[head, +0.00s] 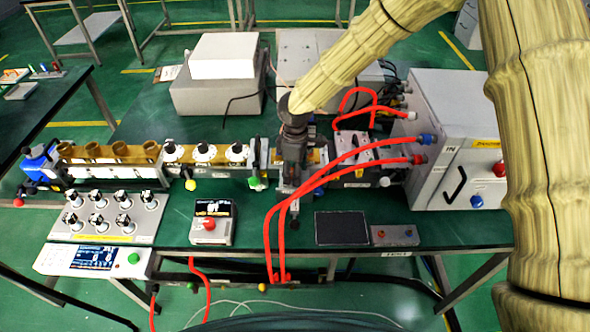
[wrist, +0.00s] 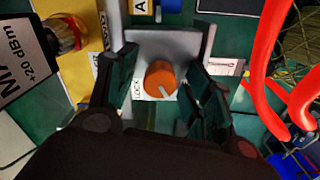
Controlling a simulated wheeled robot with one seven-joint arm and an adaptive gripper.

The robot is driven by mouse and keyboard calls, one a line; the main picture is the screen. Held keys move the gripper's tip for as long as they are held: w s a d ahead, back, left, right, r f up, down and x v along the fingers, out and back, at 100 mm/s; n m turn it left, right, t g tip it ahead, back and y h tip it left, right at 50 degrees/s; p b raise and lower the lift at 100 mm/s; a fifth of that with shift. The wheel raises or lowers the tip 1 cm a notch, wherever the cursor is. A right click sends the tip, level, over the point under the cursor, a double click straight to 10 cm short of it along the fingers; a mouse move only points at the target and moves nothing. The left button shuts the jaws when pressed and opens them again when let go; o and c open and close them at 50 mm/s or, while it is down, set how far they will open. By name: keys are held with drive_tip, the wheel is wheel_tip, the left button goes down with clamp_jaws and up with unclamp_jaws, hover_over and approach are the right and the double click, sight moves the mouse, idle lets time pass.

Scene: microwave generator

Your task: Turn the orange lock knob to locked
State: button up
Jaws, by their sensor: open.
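The orange lock knob (wrist: 161,78) shows in the wrist view, on a grey metal bracket (wrist: 190,45). It has a pale pointer mark toward its lower right, and a white label with partly readable lettering (wrist: 138,83) lies at its left. My gripper (wrist: 162,85) is open, with one dark finger on each side of the knob and a visible gap to each. In the head view my gripper (head: 290,185) points down over the waveguide line at the middle of the bench. The knob is hidden there behind the gripper.
Red hoses (head: 345,160) run close to the right of my gripper, toward a grey cabinet (head: 440,140). A brass waveguide with white dials (head: 204,153) lies to the left. A small meter box (head: 213,222) and a black pad (head: 342,228) stand in front.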

drive_tip(key=shift+c, duration=0.2)
drive_tip(key=c, duration=1)
drive_tip(key=shift+m, duration=0.4)
drive_tip(key=m+b, duration=0.1)
drive_tip(key=m, duration=0.4)
drive_tip(key=shift+m, duration=0.3)
drive_tip(key=m, duration=0.5)
drive_tip(key=shift+w+r, duration=0.1)
drive_tip(key=shift+m, duration=0.4)
drive_tip(key=o, duration=1)
